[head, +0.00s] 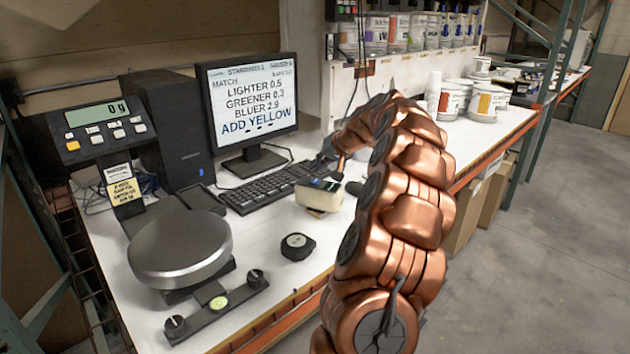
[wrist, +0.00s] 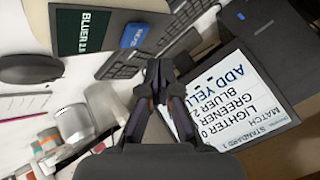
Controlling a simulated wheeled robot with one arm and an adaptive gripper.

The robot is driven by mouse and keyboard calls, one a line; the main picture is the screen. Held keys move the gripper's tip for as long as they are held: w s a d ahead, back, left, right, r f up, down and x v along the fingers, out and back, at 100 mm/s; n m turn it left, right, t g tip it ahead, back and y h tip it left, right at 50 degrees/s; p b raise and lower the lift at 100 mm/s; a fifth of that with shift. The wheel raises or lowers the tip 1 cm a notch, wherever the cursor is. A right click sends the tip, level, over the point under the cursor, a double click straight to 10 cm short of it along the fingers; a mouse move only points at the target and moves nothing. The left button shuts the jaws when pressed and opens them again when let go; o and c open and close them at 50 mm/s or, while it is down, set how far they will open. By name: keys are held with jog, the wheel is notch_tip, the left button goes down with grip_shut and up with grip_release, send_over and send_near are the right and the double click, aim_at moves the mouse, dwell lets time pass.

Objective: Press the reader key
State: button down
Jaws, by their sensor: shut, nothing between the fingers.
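The reader (head: 318,197) is a small cream box with a dark top, standing on the white bench to the right of the keyboard. In the wrist view its dark green screen (wrist: 84,32) reads BLUER 2 and something more. Its blue key (wrist: 134,35) sits beside the screen. My gripper (wrist: 158,72) is shut and empty, with its fingertips just below the blue key in that picture. In the head view my gripper (head: 338,177) points down at the reader's back right end. I cannot tell whether the tips touch it.
The monitor (head: 252,100) reads LIGHTER 0.5, GREENER 0.3, BLUER 2.9, ADD YELLOW. The keyboard (head: 265,188) lies left of the reader. A black round tape-like object (head: 297,246) and a scale (head: 180,248) stand nearer. Paint cans (head: 487,102) stand at the right.

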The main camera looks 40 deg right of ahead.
aim_at(317, 181)
jog(key=shift+r+p, duration=0.45)
jog(key=shift+r, duration=1.3)
jog(key=s+a+n+g+y, duration=0.2)
jog(key=a+n+g+y, duration=0.15)
jog(key=a, duration=2.35)
jog(key=s+a+f+n+g, duration=0.3)
jog(key=s+a, duration=0.7)
jog(key=a, duration=0.3)
jog(key=s+a+f+g+h, duration=0.1)
jog(key=s+f, duration=0.2)
jog(key=s, duration=0.5)
jog(key=s+a+f+n+g+h, duration=0.1)
jog(key=s+a+f+g, duration=0.1)
jog(key=s, duration=0.7)
jog(key=s+a+f+g+h, duration=0.1)
jog(key=s+f, duration=0.3)
jog(key=s, duration=0.5)
jog(key=shift+a+n+h, duration=0.15)
jog(key=shift+n+h, duration=0.2)
jog(key=shift+h, duration=0.2)
